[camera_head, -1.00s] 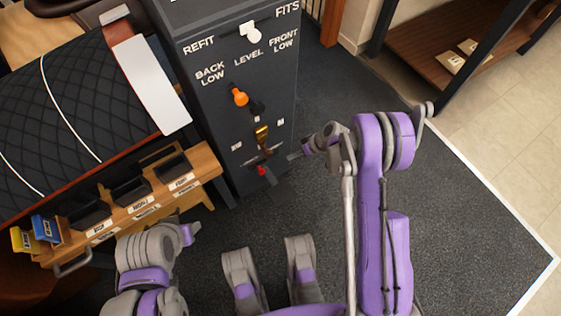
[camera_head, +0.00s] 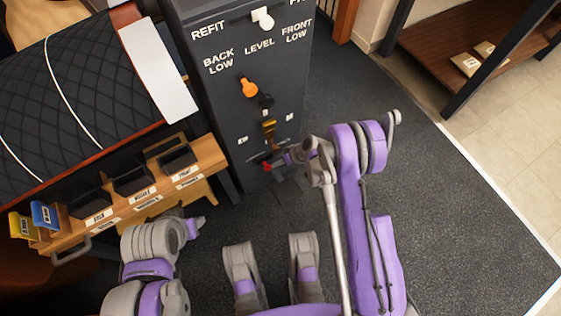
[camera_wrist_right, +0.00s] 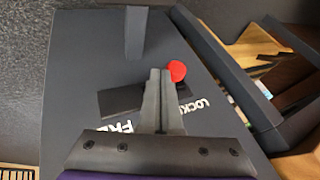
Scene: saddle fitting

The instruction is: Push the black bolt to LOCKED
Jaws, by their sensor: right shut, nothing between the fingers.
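The dark cabinet (camera_head: 235,110) carries the bolt area low on its front. A dark oblong block (camera_wrist_right: 120,100), which looks like the black bolt, shows left of my fingers in the right wrist view. The word LOCKED (camera_wrist_right: 193,106) is right of the fingers and FREE (camera_wrist_right: 115,127) is below the block, partly hidden. My right gripper (camera_wrist_right: 160,73) is shut and empty in front of the panel, close to the block; I cannot tell if they touch. In the head view the right gripper (camera_head: 274,160) hides most of the bolt. My left gripper (camera_head: 197,226) is low at left, away from the cabinet.
A red knob (camera_wrist_right: 177,71) sits just right of my right fingertips. Above are a brass-coloured lever (camera_head: 269,128), an orange knob (camera_head: 249,88) and a white knob (camera_head: 262,18). A wooden rack (camera_head: 205,155) with black trays stands left. Dark floor is clear to the right.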

